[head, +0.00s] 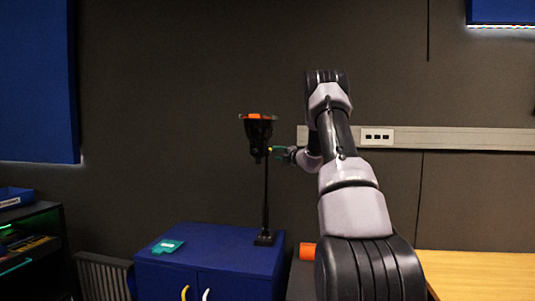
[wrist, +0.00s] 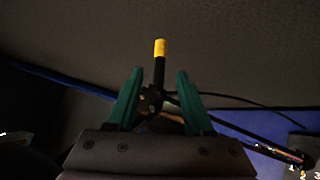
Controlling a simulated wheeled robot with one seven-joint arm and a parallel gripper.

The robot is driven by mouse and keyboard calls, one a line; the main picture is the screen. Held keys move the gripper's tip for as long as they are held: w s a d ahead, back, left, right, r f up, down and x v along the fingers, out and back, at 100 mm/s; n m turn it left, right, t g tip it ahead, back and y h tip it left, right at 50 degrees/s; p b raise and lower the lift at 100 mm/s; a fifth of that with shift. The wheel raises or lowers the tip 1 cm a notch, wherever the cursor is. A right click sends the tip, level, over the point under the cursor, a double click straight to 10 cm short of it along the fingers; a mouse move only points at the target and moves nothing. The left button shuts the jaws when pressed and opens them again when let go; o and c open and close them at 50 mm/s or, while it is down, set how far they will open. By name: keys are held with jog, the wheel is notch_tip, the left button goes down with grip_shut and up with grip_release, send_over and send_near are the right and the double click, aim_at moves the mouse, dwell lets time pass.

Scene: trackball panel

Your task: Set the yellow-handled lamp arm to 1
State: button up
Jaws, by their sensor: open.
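The lamp arm is a black post (head: 265,205) standing on a blue cabinet, with a dark lamp head (head: 258,135) at its top. Its yellow handle tip (head: 270,149) shows small beside the lamp head. In the wrist view the yellow handle (wrist: 160,48) sits on a short black stem, upright between my two green fingers in the picture. My gripper (head: 281,151) is open, just right of the handle; in the wrist view its fingers (wrist: 160,72) stand apart on either side of the stem. I cannot tell whether they touch it.
The blue cabinet (head: 215,262) carries a green item (head: 167,246). Small white marks (wrist: 302,173) show at the wrist view's lower right, too small to read surely. An orange cylinder (head: 307,251) lies right of the cabinet. A wooden table (head: 475,270) is at right.

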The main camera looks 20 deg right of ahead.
jog(key=x, duration=0.7)
jog(key=shift+w, duration=0.1)
grip_shut()
dwell(1.2)
